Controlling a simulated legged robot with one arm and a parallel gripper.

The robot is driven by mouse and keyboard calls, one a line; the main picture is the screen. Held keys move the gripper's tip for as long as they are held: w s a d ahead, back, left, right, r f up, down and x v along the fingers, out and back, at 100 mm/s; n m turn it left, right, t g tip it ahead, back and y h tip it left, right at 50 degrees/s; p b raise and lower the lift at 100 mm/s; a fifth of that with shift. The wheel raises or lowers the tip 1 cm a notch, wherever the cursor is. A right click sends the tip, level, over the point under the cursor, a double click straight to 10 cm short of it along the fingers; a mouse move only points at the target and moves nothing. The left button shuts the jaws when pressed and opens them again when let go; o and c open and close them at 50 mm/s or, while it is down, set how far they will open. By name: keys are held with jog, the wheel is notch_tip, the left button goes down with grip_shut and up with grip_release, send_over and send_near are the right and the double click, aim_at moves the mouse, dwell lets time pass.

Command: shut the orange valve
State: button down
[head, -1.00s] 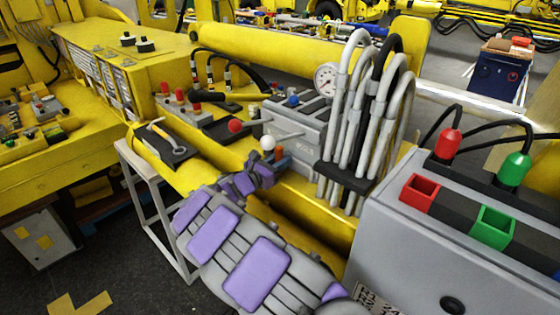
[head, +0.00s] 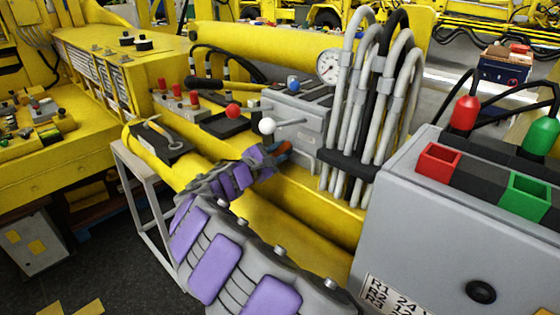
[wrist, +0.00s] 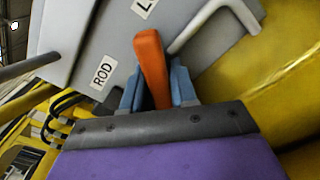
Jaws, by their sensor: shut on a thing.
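The orange valve handle (wrist: 151,62) is a flat lever in front of the grey valve block (head: 298,115). In the wrist view it stands between my gripper's two blue fingers, leaning slightly left at its top. My gripper (wrist: 157,90) is shut on it, with the handle's upper part sticking out beyond the fingertips. In the head view a bit of the orange handle (head: 284,147) shows at the end of my gripper (head: 273,156). The handle's base and pivot are hidden.
A white ball-ended lever (head: 267,126) and a red one (head: 233,112) stick out close above my gripper. Grey hoses (head: 362,110) rise to the right. A grey box (head: 425,225) with red and green sockets stands at front right. A yellow beam (head: 300,220) runs below.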

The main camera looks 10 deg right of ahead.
jog(key=m+b, duration=0.3)
jog(key=b, duration=0.1)
jog(key=m+b, duration=0.2)
jog(key=shift+f+m, duration=0.25)
jog(key=shift+m, duration=0.05)
jog(key=m+b, duration=0.4)
dwell(0.4)
jog(key=c, duration=1.2)
grip_release()
jog(key=shift+c, duration=0.2)
jog(key=shift+o, duration=1.2)
jog(key=shift+a+r, duration=0.1)
jog(key=shift+r, duration=0.05)
jog(key=p+v, duration=0.2)
jog(key=v, duration=1.5)
jog(key=shift+a, duration=0.25)
jog(key=shift+s, duration=0.1)
